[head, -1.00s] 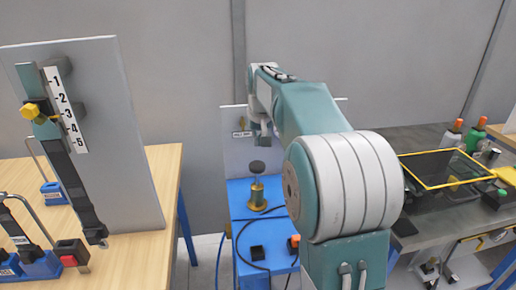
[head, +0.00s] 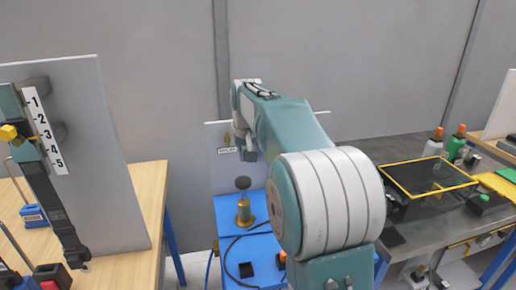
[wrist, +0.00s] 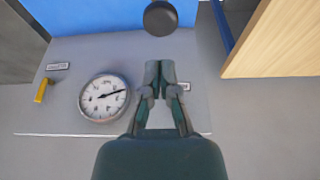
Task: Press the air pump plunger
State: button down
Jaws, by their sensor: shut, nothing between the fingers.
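The air pump (head: 245,210) has a brass body and stands on a blue bench. Its plunger has a round black knob (head: 243,183) on top, standing raised above the body. The knob also shows at the top of the wrist view (wrist: 160,16). My gripper (wrist: 160,68) is shut and empty, its fingertips together and apart from the knob in that view. In the head view my gripper (head: 247,153) hangs just above the knob, small and partly hidden by my arm.
A grey panel behind the pump carries a round dial gauge (wrist: 103,97) and a yellow handle (wrist: 41,90). A wooden table (head: 140,205) with an upright numbered board (head: 105,150) stands left. A grey workbench (head: 400,150) with a yellow-framed tray stands right. A black cable lies on the blue bench (head: 228,208).

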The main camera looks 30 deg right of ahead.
aim_at(243, 179)
notch_tip(243, 179, up, 5)
jog(key=shift+r, duration=0.2)
dwell(0.3)
jog(key=x, duration=0.8)
jog(key=s+x, duration=0.1)
jog(key=x, duration=0.3)
jog(key=shift+w+a+f, duration=0.1)
jog(key=shift+w+f, duration=0.05)
jog(key=shift+f, duration=0.9)
